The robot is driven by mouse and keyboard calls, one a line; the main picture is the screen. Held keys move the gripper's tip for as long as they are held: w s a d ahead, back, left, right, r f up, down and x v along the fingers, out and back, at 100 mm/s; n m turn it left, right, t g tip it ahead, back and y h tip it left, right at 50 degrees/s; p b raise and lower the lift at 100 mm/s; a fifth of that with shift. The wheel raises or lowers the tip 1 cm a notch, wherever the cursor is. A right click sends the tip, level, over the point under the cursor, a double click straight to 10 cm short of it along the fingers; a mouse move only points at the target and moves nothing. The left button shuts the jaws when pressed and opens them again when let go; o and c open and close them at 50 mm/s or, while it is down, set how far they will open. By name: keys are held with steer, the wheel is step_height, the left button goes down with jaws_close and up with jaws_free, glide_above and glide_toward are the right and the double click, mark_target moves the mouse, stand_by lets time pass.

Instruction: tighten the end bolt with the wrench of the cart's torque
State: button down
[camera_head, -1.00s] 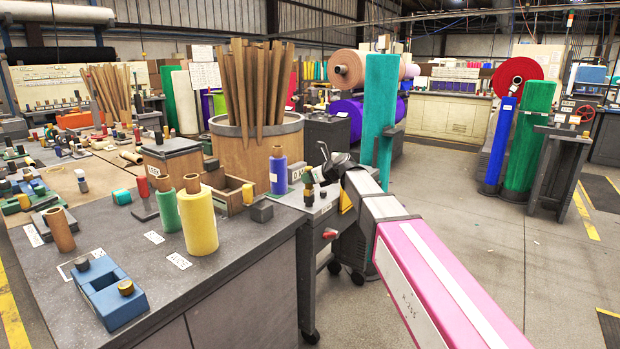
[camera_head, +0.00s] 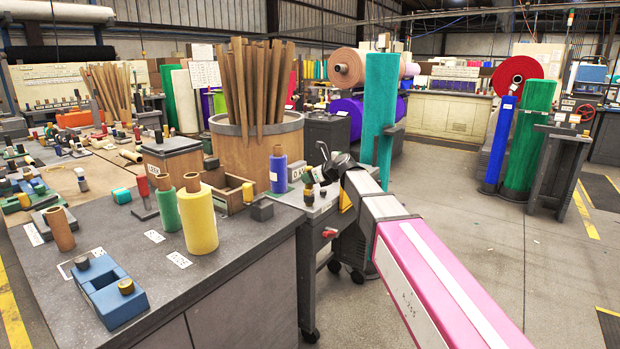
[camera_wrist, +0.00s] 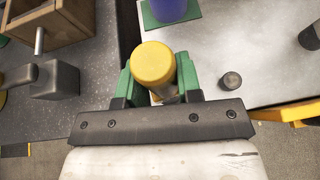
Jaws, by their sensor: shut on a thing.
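My gripper (camera_wrist: 160,82) is shut on an upright yellow-capped tool (camera_wrist: 153,64), with a green finger on each side of it. The lower part of the tool is mostly hidden, so I cannot tell its full shape. In the head view my gripper (camera_head: 318,180) is over the small grey cart (camera_head: 322,212) beside the workbench. The cart has a white label whose text I cannot read surely. A blue fixture (camera_head: 108,296) lies on the near left of the bench, with a brass bolt (camera_head: 126,286) at one end and a dark one (camera_head: 82,263) at the other.
Yellow (camera_head: 199,222) and green (camera_head: 167,210) rolls stand on the bench, with a wooden box (camera_head: 230,193) behind. A dark round knob (camera_wrist: 231,81) and a yellow part (camera_wrist: 285,113) are right of my gripper.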

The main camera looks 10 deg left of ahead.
mark_target(310, 167)
steer(key=shift+r, duration=3.5)
